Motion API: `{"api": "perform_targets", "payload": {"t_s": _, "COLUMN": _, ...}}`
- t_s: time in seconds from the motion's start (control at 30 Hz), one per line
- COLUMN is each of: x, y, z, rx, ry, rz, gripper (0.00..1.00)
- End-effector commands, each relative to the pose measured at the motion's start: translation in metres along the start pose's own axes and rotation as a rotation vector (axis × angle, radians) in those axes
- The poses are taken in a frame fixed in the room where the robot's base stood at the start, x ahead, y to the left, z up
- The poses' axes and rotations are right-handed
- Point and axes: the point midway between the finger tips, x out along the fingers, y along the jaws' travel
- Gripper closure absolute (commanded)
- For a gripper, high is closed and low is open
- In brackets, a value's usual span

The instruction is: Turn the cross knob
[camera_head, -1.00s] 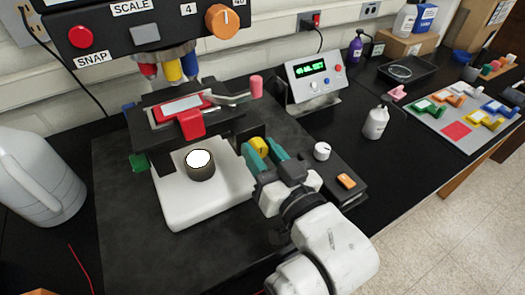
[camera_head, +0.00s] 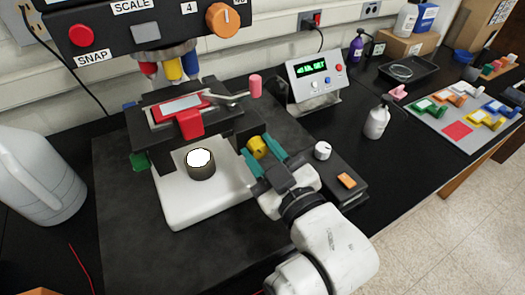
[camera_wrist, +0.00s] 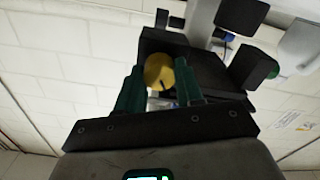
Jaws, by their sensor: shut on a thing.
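The yellow knob (camera_head: 257,147) is at the right side of the microscope, beside the white base. I take it for the cross knob. It is round with a dark mark on its face in the wrist view (camera_wrist: 159,72). My gripper (camera_head: 260,154) reaches it from the front right. Its two teal fingers stand on either side of the knob and are shut on it. In the wrist view my gripper (camera_wrist: 160,84) has the knob between its fingertips. The fingers hide part of the knob's sides.
The white microscope base (camera_head: 205,205) carries a dark round lamp (camera_head: 201,165). The black stage (camera_head: 165,100) holds a red clip (camera_head: 190,124). A dark box with a white dial (camera_head: 322,150) stands close right of my gripper. A white bottle (camera_head: 376,122) stands further right.

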Motion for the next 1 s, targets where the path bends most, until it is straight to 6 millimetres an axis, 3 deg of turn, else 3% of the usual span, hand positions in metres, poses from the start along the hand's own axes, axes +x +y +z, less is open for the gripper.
{"api": "perform_targets", "payload": {"t_s": 0.7, "x": 0.0001, "y": -0.0005, "z": 0.0, "rx": -0.081, "ry": 0.0, "rz": -0.001, "gripper": 0.94}}
{"api": "perform_targets", "payload": {"t_s": 0.73, "x": 0.0001, "y": -0.0005, "z": 0.0, "rx": -0.081, "ry": 0.0, "rz": -0.001, "gripper": 0.61}}
{"api": "perform_targets", "payload": {"t_s": 1.0, "x": 0.0001, "y": -0.0004, "z": 0.0, "rx": -0.081, "ry": 0.0, "rz": 0.0, "gripper": 0.39}}
